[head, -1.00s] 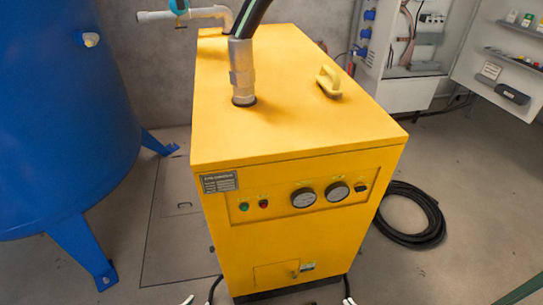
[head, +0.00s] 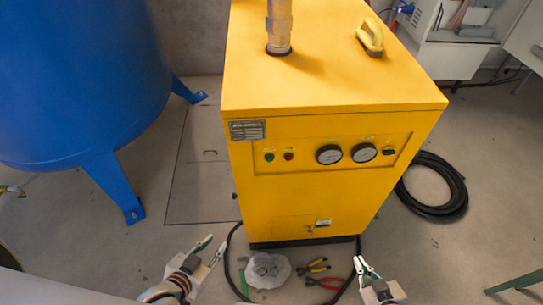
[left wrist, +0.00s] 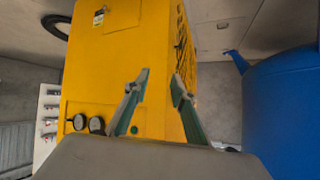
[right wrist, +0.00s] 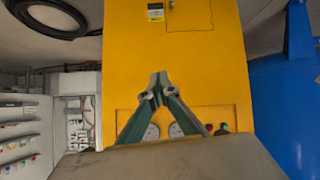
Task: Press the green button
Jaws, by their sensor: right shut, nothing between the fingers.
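The green button (head: 269,157) is a small round button on the front panel of the yellow cabinet (head: 290,200), left of a red button (head: 289,155). The green button also shows in the right wrist view (right wrist: 224,127) and, beside a fingertip, in the left wrist view (left wrist: 134,130). My left gripper (head: 213,245) is open and empty, low and left of the cabinet front. My right gripper (head: 361,263) is shut and empty, low at the cabinet's right side. Both are apart from the button.
Two round gauges (head: 347,153) and a black switch (head: 389,151) share the panel. A blue tank (head: 85,80) stands left. Pliers (head: 314,266) and a pale cloth-like item (head: 268,270) lie on the floor. A coiled black hose (head: 440,205) lies right.

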